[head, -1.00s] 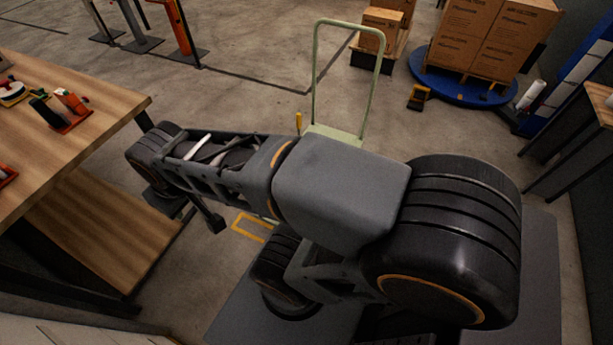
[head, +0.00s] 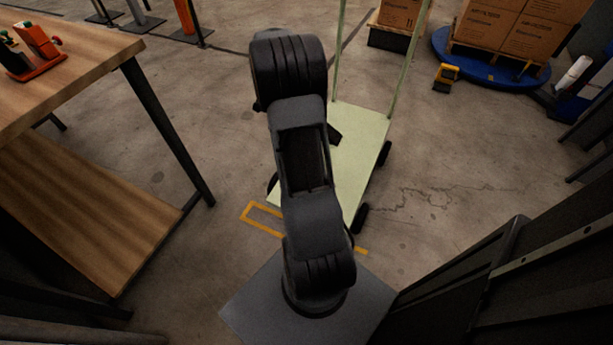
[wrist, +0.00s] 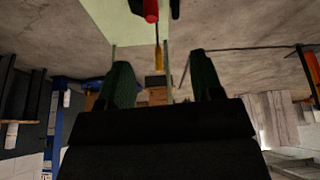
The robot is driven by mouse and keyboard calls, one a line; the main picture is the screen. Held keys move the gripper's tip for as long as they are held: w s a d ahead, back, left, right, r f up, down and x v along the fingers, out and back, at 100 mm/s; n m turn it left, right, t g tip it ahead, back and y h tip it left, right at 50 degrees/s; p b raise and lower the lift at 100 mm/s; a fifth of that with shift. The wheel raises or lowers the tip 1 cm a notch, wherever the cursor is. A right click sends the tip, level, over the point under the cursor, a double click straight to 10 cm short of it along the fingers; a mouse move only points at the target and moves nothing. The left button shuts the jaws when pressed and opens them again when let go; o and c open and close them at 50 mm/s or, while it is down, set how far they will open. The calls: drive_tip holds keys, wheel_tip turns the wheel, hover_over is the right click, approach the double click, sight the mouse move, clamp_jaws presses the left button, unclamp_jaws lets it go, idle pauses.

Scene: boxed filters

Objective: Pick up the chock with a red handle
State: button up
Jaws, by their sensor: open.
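In the wrist view, a red handle (wrist: 150,10) with dark parts beside it shows at the top edge, cut off by the frame. It lies over the pale green cart deck, and I take it for the chock with a red handle. My gripper (wrist: 163,78) is open, its two dark green fingers apart with nothing between them; the red handle is beyond the fingertips. In the head view my arm covers part of the cart (head: 360,150), and I cannot pick out the red handle or the gripper there.
A yellow-orange upright piece (wrist: 157,58) shows between the fingers, farther off. A wooden workbench (head: 85,70) stands at left. A yellow-and-black object (head: 445,77) lies on the floor near the blue round base (head: 480,65) under stacked cartons. A dark cabinet (head: 460,280) is close at right.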

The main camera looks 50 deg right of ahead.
drive_tip(key=shift+m, duration=0.7)
drive_tip(key=shift+s+d+r+b+x, duration=0.1)
drive_tip(key=shift+s+d+b+x, duration=0.45)
drive_tip(key=shift+x, duration=2.75)
drive_tip(key=shift+w+d+r+b+x, duration=0.15)
drive_tip(key=shift+b+x, duration=0.9)
drive_tip(key=shift+x, duration=2.3)
drive_tip(key=shift+s+d+r+b+x, duration=0.1)
drive_tip(key=shift+s+d+b+x, duration=0.5)
drive_tip(key=shift+x, duration=2.7)
drive_tip(key=shift+w+a, duration=0.25)
drive_tip(key=shift+w, duration=0.05)
drive_tip(key=c, duration=1)
drive_tip(key=shift+r, duration=0.1)
drive_tip(key=shift+c, duration=0.4)
